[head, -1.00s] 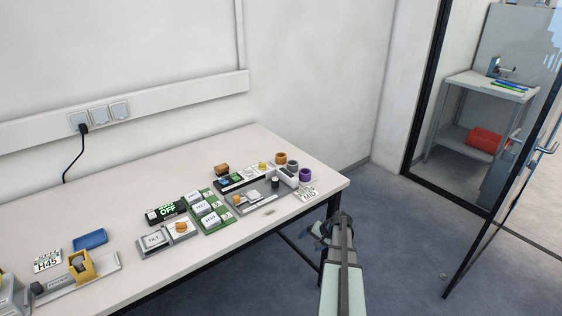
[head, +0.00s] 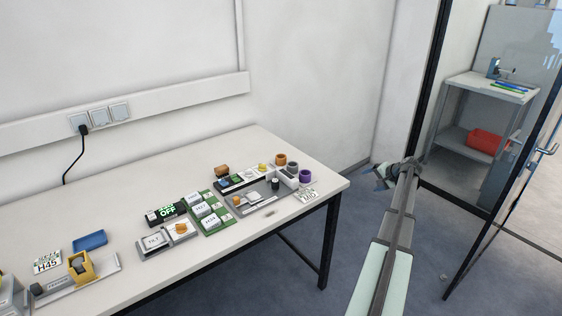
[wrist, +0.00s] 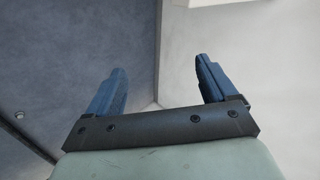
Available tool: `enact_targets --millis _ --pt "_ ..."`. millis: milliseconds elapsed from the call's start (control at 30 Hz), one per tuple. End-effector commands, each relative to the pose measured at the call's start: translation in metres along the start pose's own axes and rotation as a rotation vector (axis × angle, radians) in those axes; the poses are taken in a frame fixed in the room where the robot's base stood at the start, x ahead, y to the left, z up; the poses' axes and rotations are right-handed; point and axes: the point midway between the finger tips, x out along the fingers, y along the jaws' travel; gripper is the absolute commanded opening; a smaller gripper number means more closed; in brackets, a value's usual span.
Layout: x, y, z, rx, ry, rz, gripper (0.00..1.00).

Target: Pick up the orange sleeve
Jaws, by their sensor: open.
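The orange-brown sleeve (head: 281,159) stands at the back right of the table, a short round ring beside a grey sleeve (head: 292,167) and a purple sleeve (head: 305,176). My gripper (head: 380,177) is in the air to the right of the table, clear of its right edge. In the wrist view my gripper (wrist: 161,82) shows two blue fingers spread apart with nothing between them. No sleeve shows in the wrist view, only the floor and a wall.
The table (head: 150,206) also carries green label blocks (head: 208,213), a grey tray (head: 252,204), a yellow dispenser (head: 81,267) and a blue box (head: 90,240). A glass door frame (head: 432,100) and a shelf with a red bin (head: 487,139) stand to the right.

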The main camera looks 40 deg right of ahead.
Motion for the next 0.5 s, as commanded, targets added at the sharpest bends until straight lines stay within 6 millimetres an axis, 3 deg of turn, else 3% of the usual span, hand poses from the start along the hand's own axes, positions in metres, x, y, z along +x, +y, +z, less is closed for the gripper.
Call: enact_targets --millis 33,233,367,500 --pt "0.006 -0.015 -0.007 0.001 -0.018 0.014 0.85" --pt "0.029 -0.061 -0.004 0.024 -0.093 0.090 0.85" --pt "0.051 -0.098 0.004 0.040 -0.147 0.161 0.85" --pt "0.077 -0.148 0.018 0.062 -0.201 0.266 0.85"
